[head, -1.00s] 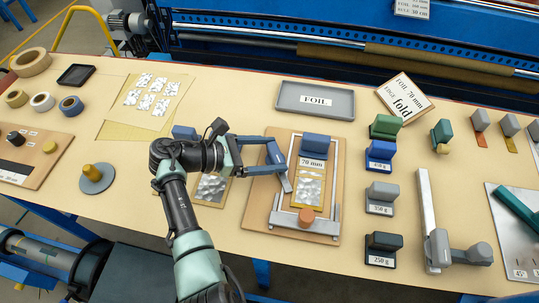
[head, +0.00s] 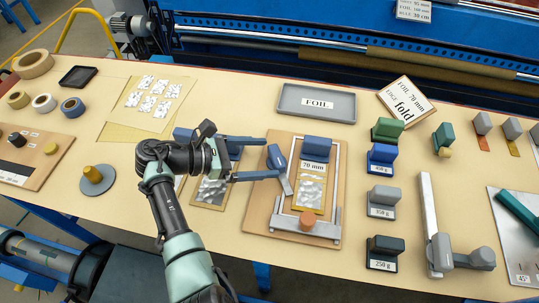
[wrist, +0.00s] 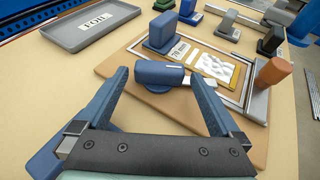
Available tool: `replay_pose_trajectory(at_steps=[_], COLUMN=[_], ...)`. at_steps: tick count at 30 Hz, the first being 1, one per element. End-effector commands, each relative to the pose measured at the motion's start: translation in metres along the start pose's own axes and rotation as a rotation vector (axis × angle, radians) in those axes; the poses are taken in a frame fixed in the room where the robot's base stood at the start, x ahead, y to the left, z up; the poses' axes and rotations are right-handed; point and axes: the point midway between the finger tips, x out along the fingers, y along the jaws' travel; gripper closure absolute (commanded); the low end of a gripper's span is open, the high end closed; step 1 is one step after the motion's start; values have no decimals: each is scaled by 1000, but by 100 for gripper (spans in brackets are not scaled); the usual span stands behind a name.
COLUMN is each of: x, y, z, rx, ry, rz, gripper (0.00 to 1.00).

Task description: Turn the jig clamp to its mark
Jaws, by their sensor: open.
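The jig clamp is a lever with a blue handle (head: 275,156) and a grey end (head: 286,186), on the left side of the wooden jig board (head: 258,215). It slants down and right toward the foil piece (head: 312,191). In the wrist view the blue handle (wrist: 157,73) lies just ahead of the fingertips, its grey end to the right. My gripper (head: 271,158) is open at the handle's left, one finger toward each side of it; it also shows in the wrist view (wrist: 158,84). I cannot tell whether a finger touches it. I cannot make out the clamp's mark.
A blue block (head: 316,148) with a 70 mm label stands on the jig, and an orange-brown knob (head: 307,220) at its front. Labelled weights (head: 381,200) stand to the right. A FOIL tray (head: 316,103) lies behind. Another foil piece (head: 211,190) lies under my gripper.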

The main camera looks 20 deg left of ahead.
Motion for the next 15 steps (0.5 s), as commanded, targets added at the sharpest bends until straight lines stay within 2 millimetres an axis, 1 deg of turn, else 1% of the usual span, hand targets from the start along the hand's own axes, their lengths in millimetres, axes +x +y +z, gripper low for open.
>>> replay_pose_trajectory(at_steps=[1,3,9,12,15], x=[-12,-28,-71,-87,-98], y=[2,1,1,1,1], z=[-1,-1,-1,-1,-1], rx=[1,1,0,0,0], ry=[0,0,1,2,1], rz=[6,7,6,4,3], gripper=[0,0,0,0,0])
